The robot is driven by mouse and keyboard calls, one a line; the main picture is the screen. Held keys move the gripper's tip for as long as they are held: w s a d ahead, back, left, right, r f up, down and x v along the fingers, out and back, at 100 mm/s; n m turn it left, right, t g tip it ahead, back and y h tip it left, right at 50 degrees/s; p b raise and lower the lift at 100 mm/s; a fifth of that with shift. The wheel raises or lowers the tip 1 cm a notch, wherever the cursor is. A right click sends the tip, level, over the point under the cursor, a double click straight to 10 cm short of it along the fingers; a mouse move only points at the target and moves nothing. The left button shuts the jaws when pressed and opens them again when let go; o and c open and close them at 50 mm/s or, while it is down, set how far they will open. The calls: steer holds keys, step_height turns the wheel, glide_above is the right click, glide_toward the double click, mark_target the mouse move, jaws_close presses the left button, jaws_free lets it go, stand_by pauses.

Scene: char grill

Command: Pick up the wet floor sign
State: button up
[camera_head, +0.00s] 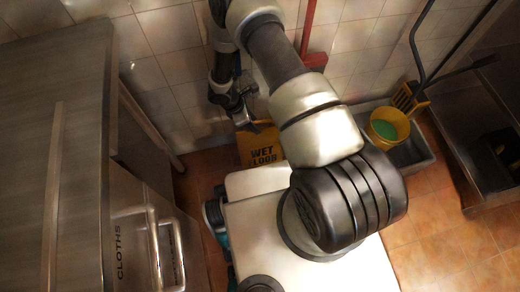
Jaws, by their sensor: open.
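The wet floor sign (262,154) is yellow with dark "WET FLOOR" lettering. It stands on the tiled floor close to the back wall, just beyond the white top of my base. Part of it is hidden by my arm and base. My gripper (243,122) is open, pointing down at the upper left part of the sign. I cannot tell whether the fingers touch the sign.
A steel cabinet (60,110) with a "CLOTHS" holder (130,245) fills the left side. A tiled wall (165,55) is behind. A yellow bucket (388,126) with green contents is right of my arm. A red pole (309,28) leans at the wall. Floor (440,240) is clear at lower right.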

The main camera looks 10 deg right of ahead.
mark_target(260, 128)
steer(key=shift+b+x, duration=0.95)
steer(key=shift+x, duration=2.15)
steer(key=shift+w+d+r, duration=0.1)
steer(key=shift+c, duration=0.5)
jaws_close()
